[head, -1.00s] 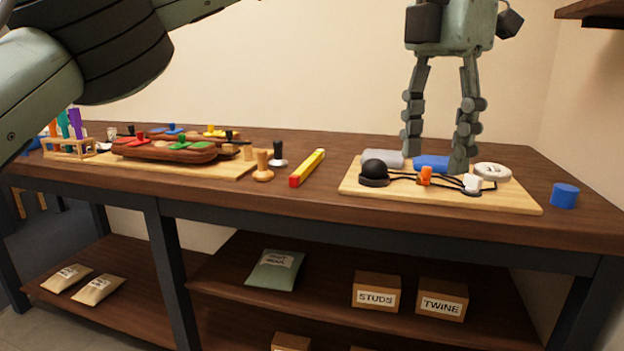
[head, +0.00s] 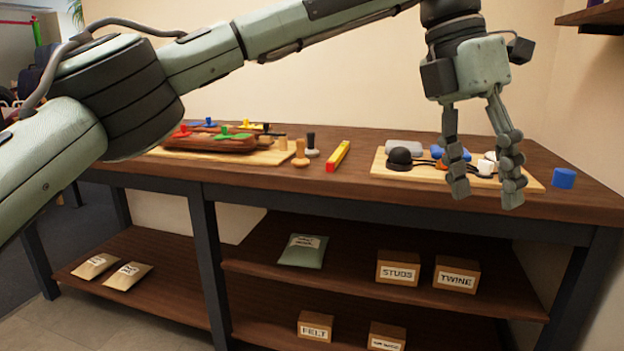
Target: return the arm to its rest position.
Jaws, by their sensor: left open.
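My left gripper (head: 485,190) hangs at the right in the head view, fingers pointing down and apart, with nothing between them. It shows in front of the right wooden board (head: 396,172) and covers part of what lies there. My left arm (head: 240,50) reaches across the top of the view from the left. My right gripper is not in view.
The workbench (head: 350,185) holds a black ball-shaped tool (head: 399,157), a yellow and red bar (head: 338,156), a wooden stamp (head: 301,154) and a blue cylinder (head: 563,178). Another board (head: 230,157) carries a brown piece with coloured clips. Labelled boxes (head: 398,268) stand on the shelf below.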

